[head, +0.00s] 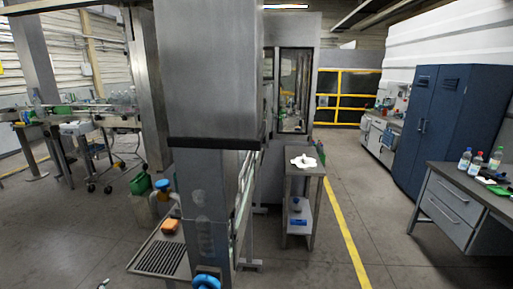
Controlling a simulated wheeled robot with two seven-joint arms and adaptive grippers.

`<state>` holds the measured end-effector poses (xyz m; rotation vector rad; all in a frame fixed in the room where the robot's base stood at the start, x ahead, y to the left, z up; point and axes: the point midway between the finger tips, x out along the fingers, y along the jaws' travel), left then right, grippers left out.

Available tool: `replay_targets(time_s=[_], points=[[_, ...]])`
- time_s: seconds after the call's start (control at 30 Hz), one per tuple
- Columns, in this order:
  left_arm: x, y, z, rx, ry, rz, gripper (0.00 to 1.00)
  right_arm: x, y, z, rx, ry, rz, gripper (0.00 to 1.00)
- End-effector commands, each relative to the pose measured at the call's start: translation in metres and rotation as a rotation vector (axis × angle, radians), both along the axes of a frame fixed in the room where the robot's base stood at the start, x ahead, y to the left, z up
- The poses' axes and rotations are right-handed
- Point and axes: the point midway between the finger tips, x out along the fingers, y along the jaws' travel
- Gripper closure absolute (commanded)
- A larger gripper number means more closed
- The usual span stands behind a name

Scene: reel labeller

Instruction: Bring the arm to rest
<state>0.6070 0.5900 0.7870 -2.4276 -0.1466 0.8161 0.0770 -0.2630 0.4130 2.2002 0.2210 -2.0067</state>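Neither of my grippers shows clearly in the head view, and no arm of mine can be made out. A small dark shape shows at the bottom left edge, too small and cut off to tell what it is. A tall grey metal machine column (212,80) stands close in front, in the middle of the view. It hides part of what lies behind it.
A narrow side table (305,172) with a white item (303,161) stands right of the column. A desk (446,205) with bottles and blue cabinets (447,120) stand right. Floor along the yellow line (345,220) is clear.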

Motion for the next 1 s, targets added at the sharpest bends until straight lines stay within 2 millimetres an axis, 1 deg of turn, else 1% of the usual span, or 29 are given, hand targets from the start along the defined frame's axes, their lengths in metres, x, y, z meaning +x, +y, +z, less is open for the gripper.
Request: replay_targets(time_s=[0.03,0.1,0.27,0.3,0.37,0.4,0.47,0.5,0.67,0.8,0.87,0.9,0.97,1.0], points=[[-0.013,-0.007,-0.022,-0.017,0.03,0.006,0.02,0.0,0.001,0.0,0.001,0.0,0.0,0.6],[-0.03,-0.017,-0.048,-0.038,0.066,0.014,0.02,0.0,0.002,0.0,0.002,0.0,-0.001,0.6],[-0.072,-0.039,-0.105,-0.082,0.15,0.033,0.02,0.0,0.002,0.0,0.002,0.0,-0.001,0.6],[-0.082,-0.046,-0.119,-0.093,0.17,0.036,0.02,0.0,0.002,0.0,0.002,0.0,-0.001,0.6],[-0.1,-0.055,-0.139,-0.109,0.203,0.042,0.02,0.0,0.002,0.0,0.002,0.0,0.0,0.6],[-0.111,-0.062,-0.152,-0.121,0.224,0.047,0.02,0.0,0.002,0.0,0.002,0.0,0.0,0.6],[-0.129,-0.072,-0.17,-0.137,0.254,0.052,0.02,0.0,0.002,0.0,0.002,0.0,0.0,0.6],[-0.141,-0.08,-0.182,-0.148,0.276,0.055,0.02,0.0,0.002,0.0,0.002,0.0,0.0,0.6],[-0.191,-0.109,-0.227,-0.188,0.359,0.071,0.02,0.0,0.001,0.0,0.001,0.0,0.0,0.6],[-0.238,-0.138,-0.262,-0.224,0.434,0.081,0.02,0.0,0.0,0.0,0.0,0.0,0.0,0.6],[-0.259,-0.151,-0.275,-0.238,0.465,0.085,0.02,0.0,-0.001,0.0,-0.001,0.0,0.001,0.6],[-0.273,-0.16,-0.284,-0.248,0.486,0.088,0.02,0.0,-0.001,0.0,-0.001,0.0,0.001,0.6],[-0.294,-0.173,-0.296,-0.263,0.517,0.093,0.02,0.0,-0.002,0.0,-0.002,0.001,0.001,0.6],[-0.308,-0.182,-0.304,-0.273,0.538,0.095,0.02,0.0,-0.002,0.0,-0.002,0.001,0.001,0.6]])
